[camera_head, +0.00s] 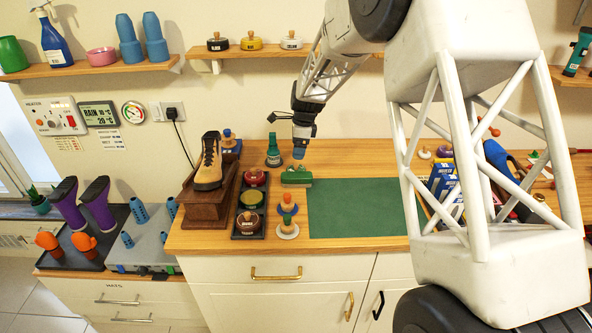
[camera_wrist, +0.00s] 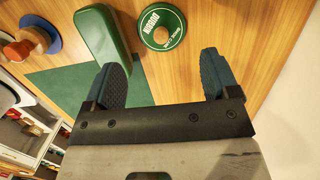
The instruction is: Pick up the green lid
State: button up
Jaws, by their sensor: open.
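The green lid (camera_wrist: 150,38), round with white lettering and a wooden knob, lies on the wooden counter in the wrist view. It is beyond my gripper (camera_wrist: 162,72), roughly between the lines of the two blue fingers and apart from them. My gripper is open and empty. In the head view my gripper (camera_head: 299,152) hangs above the back of the counter. A dark green upright shape (camera_head: 273,153) stands left of it there; I cannot tell surely whether this is the lid.
A green-backed brush (camera_head: 297,176) lies close beside the lid, also in the wrist view (camera_wrist: 103,38). A green mat (camera_head: 355,208) lies in front. A black tray of tins (camera_head: 237,225) and a boot on a wooden stand (camera_head: 202,205) are left. The wall is close behind.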

aim_at(296, 164)
jog(key=shift+a+f, duration=0.2)
jog(key=shift+f, duration=1.1)
jog(key=shift+a+f, duration=0.2)
jog(key=shift+f, duration=2.4)
jog(key=c, duration=0.7)
